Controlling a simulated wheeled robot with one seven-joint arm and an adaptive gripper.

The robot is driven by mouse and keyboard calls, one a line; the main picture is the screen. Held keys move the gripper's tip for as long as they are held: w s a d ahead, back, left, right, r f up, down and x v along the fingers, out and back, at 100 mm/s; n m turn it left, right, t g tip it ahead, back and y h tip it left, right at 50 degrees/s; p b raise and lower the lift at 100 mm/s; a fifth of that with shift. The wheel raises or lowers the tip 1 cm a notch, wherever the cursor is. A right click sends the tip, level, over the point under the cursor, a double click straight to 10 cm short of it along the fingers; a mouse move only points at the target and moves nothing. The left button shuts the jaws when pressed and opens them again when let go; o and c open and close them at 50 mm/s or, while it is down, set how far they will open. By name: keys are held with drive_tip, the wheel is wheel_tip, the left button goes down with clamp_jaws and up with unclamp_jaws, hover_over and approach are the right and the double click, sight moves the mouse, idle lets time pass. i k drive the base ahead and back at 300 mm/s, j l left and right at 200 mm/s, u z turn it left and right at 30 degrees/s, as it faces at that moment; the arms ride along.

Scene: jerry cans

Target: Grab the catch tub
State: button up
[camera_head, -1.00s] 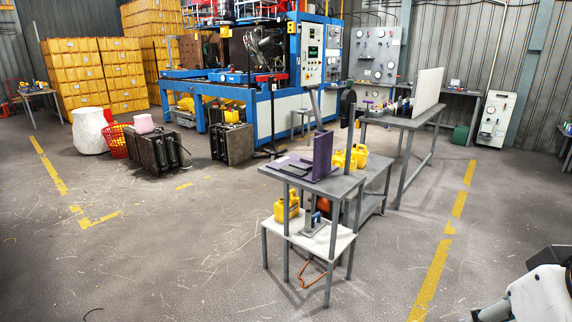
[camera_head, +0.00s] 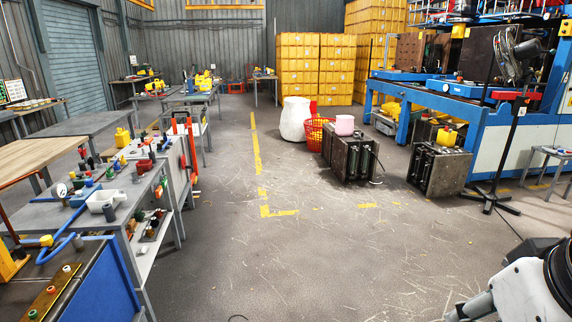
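A small white open tub (camera_head: 106,201) on the near left bench also has a tub shape. Part of my arm shows at the bottom right corner, far from both tubs. My gripper's fingertips do not show.
A red basket (camera_head: 318,134) and a white sack-like container (camera_head: 295,118) stand near the pink tub. Metal blocks (camera_head: 440,168) and a black stand (camera_head: 494,190) are on the right. Cluttered benches (camera_head: 165,217) line the left. The central floor (camera_head: 300,245) is clear.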

sight(95, 203)
drive_tip(key=i+j+u, duration=0.1)
drive_tip(key=i+u, duration=0.25)
drive_tip(key=i, duration=0.55)
drive_tip(key=i+l+u, duration=0.15)
drive_tip(key=i+u, duration=0.2)
drive_tip(key=i, duration=0.6)
drive_tip(key=i+j+u, duration=0.15)
drive_tip(key=i+u, duration=0.65)
drive_tip(key=i, duration=0.15)
drive_tip(key=i+l+u, duration=0.15)
drive_tip(key=i+u, duration=0.3)
drive_tip(key=i+l+u, duration=0.4)
drive_tip(key=i+j, duration=0.05)
drive_tip(key=i, duration=0.05)
